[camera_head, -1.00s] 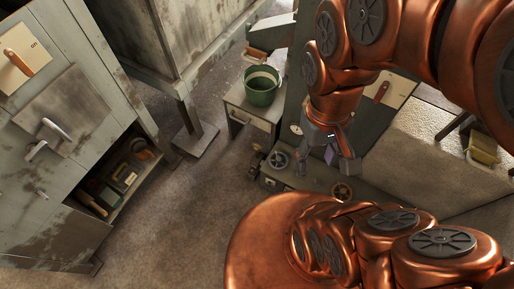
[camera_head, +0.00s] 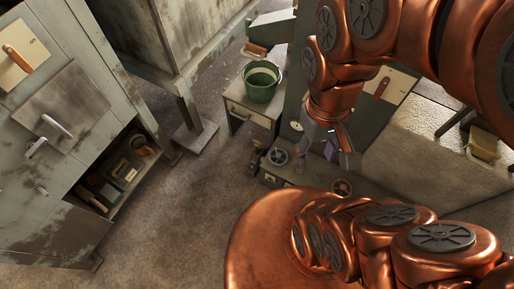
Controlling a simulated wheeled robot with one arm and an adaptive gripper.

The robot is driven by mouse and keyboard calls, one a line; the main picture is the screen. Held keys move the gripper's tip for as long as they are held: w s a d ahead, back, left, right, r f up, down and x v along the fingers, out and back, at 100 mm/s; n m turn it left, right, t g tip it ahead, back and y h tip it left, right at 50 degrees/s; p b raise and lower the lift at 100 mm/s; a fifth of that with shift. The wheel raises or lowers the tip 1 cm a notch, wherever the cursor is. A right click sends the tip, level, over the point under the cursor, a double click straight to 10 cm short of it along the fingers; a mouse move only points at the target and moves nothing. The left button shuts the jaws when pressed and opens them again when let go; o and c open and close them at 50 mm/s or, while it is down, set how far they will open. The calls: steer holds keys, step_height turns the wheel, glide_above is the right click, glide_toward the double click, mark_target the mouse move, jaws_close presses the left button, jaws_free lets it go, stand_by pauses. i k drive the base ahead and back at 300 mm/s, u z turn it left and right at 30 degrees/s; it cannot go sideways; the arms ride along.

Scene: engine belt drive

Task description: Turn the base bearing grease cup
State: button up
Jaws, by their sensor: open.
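My gripper (camera_head: 328,158) hangs at the end of my copper arm, right of the middle of the view, with its fingers apart and nothing seen between them. It is above a low grey-green machine base (camera_head: 310,181). The base carries a spoked handwheel (camera_head: 278,156) left of my gripper and a brownish wheel (camera_head: 342,187) below it to the right. A small dark fitting (camera_head: 257,143) sits at the base's left end. I cannot tell which small part is the grease cup. My gripper and arm hide part of the base.
A green bucket (camera_head: 262,88) stands on a small drawer cabinet (camera_head: 246,114) behind the base. A tall grey cabinet (camera_head: 60,135) with a lower shelf of items is at left. A yellow container (camera_head: 483,146) is at right. The floor (camera_head: 170,225) between is clear.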

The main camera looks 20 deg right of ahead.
mark_target(257, 143)
steer(key=u, duration=2.65)
steer(key=i, duration=1)
steer(key=z, duration=2.3)
